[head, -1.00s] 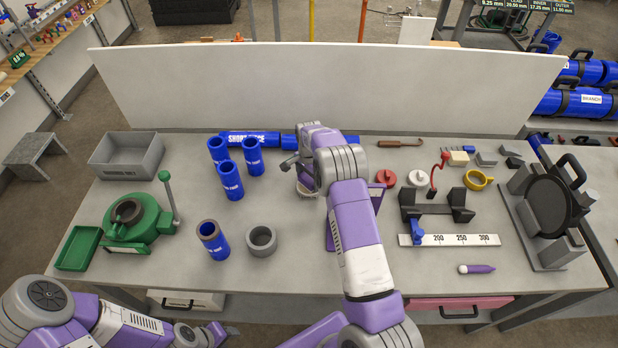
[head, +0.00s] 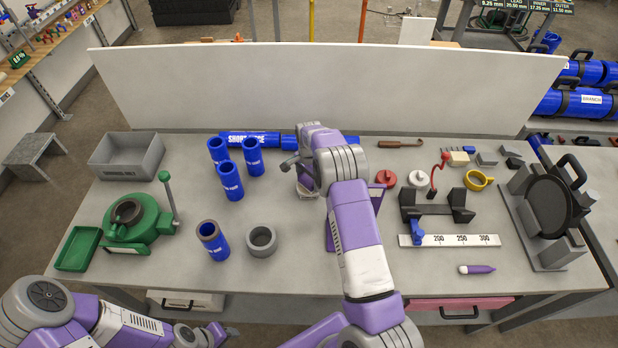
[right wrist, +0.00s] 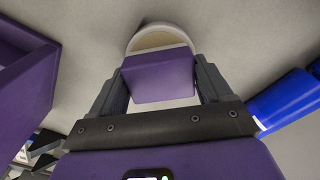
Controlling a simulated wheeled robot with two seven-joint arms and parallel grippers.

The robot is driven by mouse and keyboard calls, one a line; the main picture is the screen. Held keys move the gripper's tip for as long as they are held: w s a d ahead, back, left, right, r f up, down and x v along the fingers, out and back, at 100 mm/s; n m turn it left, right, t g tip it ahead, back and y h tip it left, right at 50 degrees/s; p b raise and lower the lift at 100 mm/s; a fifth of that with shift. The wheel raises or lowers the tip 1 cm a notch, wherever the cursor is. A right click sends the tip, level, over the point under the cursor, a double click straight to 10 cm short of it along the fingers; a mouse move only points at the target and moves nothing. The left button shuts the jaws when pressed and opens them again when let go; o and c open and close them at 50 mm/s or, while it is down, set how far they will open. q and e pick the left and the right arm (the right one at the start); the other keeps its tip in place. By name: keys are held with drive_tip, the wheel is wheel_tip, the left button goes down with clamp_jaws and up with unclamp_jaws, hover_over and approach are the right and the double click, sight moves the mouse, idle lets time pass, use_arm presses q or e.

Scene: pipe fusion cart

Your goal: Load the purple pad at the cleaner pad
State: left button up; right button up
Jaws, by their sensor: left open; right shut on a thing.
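The purple pad (right wrist: 158,82) sits between the fingers of my right gripper (right wrist: 159,64), which is shut on it. Just beyond it in the right wrist view is a round, pale-rimmed dish (right wrist: 158,38) with a tan inside, which looks like the cleaner pad. The pad overlaps the dish's near part; I cannot tell whether they touch. In the head view the dish (head: 307,191) shows only in part beneath my right wrist, which hides the purple pad. My left gripper (head: 226,332) is open, low at the table's front edge.
A purple holder (head: 331,236) stands partly behind my right forearm. Blue pipes (head: 231,182) and a grey ring (head: 261,241) stand to the left. A red-capped item (head: 386,178) and a black clamp (head: 437,208) are to the right. The front middle table is clear.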

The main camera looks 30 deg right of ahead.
drive_tip(key=shift+r+p, duration=1.7)
drive_tip(key=shift+r, duration=1.75)
